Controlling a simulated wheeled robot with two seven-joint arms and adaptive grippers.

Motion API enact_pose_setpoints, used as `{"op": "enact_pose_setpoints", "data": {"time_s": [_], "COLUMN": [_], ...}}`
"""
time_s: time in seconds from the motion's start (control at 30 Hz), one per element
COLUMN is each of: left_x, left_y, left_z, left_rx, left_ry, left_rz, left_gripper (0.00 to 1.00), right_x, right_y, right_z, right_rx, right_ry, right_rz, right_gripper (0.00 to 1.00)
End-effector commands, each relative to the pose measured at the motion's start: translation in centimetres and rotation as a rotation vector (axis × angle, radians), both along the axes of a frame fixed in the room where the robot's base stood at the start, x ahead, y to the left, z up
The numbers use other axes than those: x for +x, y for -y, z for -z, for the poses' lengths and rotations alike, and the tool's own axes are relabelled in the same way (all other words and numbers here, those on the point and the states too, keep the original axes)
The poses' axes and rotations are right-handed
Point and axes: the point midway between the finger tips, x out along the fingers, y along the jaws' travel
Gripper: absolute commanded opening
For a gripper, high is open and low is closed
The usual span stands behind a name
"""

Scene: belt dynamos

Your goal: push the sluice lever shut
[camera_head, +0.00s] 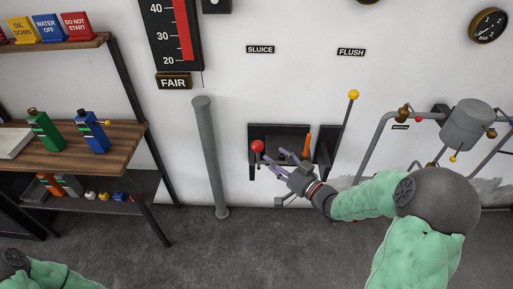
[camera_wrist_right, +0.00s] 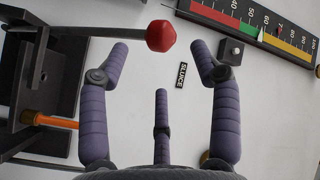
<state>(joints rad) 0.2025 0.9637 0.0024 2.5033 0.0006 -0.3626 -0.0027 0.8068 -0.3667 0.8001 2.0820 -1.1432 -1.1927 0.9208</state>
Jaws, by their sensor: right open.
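The sluice lever is a grey rod (camera_wrist_right: 95,31) with a red ball knob (camera_wrist_right: 161,36), coming out of a dark wall housing. In the head view the red knob (camera_head: 257,146) stands at the left of the housing (camera_head: 280,131), below the SLUICE label (camera_head: 260,49). My right gripper (camera_head: 274,163) is open and reaches in from the right, its fingertips close to the knob. In the right wrist view the knob lies ahead, between the two outer fingertips of the gripper (camera_wrist_right: 160,58); no contact shows. My left gripper is out of view.
An orange handle (camera_head: 307,145) sits in the housing's right part. A yellow-knobbed lever (camera_head: 353,96) stands to the right, below the FLUSH label (camera_head: 351,52). A grey post (camera_head: 210,157) stands left, then a wooden shelf (camera_head: 126,144) with bottles. Pipes and a tank (camera_head: 466,124) are right.

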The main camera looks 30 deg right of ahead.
Motion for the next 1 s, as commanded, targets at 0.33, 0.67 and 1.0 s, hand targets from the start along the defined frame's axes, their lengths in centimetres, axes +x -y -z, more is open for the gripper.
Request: {"op": "enact_pose_setpoints", "data": {"time_s": [0.33, 0.67, 1.0], "left_x": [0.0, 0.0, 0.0], "left_y": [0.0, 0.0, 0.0], "left_z": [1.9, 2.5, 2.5], "left_rx": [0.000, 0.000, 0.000], "left_ry": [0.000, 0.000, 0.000], "left_rz": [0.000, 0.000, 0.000], "left_gripper": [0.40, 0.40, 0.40], "right_x": [5.7, 8.4, 8.5], "right_y": [-1.4, -1.9, -1.9], "right_z": [0.2, 0.1, 0.0], "right_rx": [0.000, 0.001, 0.000], "right_ry": [0.000, -0.002, -0.002], "right_rz": [-0.005, -0.001, -0.001], "right_gripper": [0.64, 0.64, 0.47]}}
